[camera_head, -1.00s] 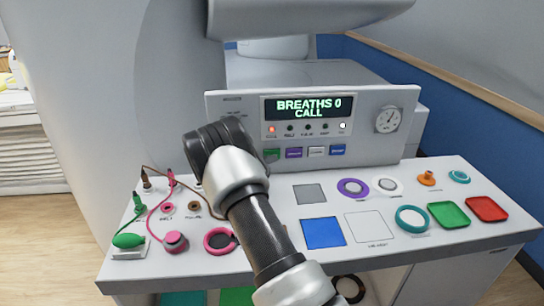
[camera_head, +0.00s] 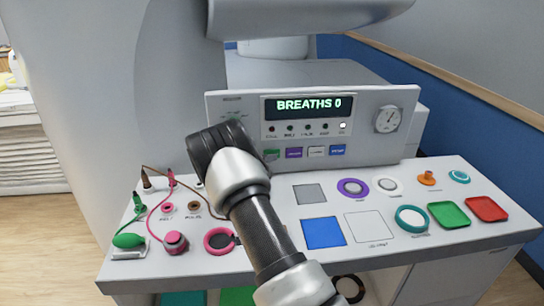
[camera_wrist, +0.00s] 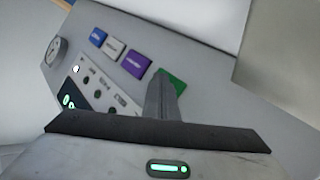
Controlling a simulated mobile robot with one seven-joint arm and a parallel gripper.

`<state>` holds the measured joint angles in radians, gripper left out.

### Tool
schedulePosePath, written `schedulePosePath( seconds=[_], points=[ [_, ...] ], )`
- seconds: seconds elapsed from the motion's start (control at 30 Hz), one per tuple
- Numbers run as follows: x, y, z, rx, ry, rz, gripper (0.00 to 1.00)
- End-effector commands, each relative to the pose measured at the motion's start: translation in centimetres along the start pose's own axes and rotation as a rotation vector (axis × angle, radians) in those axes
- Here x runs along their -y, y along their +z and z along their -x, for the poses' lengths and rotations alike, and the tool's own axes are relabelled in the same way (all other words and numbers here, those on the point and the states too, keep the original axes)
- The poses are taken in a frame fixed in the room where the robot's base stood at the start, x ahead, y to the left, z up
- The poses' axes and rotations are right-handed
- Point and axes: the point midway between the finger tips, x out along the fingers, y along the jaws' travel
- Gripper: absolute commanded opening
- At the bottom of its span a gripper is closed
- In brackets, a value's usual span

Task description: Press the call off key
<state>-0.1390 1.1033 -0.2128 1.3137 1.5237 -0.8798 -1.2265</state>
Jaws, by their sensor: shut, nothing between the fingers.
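The grey console (camera_head: 230,108) has a row of keys below its display (camera_head: 308,106), which reads "BREATHS 0". The keys are green (camera_head: 271,155), purple (camera_head: 294,153), white (camera_head: 316,151) and blue (camera_head: 337,150). Their labels are too small to read, so I cannot tell which is call off. In the wrist view my shut gripper (camera_wrist: 163,82) points at the green key (camera_wrist: 174,84) and partly covers it; I cannot tell whether it touches. The purple key (camera_wrist: 135,63) lies beside it. In the head view my arm hides the fingers.
A dial (camera_head: 388,119) is right of the display. The desk (camera_head: 290,235) holds a blue square (camera_head: 323,232), green (camera_head: 449,214) and red trays (camera_head: 487,208), several rings, and corded plugs at left. The magnet's overhang (camera_head: 310,18) hangs above.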

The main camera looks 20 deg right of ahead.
Motion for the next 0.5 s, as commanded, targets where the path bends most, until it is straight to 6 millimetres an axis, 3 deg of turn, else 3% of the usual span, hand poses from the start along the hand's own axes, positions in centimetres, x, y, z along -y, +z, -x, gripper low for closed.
schedulePosePath(
  seconds=[0.5],
  points=[
    [-1.0,0.8,1.2,-0.001,0.000,-0.001,0.00]
  ],
)
